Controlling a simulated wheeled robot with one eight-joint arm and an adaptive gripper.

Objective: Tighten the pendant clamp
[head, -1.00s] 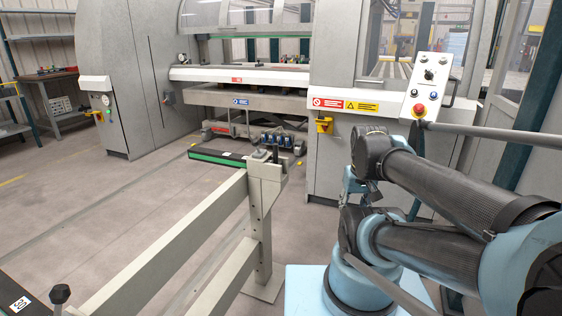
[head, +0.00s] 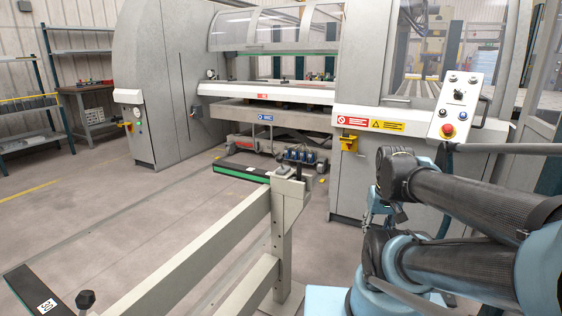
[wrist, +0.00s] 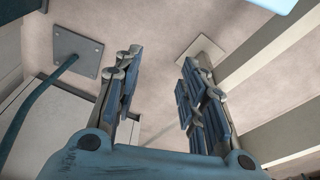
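The pendant (head: 455,105) is a white, slightly tilted control box with several buttons and a red emergency stop. It stands at the right in the head view, in front of the machine's clear panel. A grey arm or tube runs right from its lower end. I cannot make out its clamp; the joint below the box is small and partly dark. My gripper (wrist: 158,85) is open and empty in the wrist view, its two blue-padded fingers apart above the floor. In the head view my folded arm is at the lower right, below the pendant and apart from it.
A pale rail on a post (head: 285,225) crosses the foreground, left of my arm. The grey panel bender (head: 180,85) fills the back. A post's square base plate (wrist: 77,53) and a blue-green hose (wrist: 28,110) show in the wrist view. The floor at left is clear.

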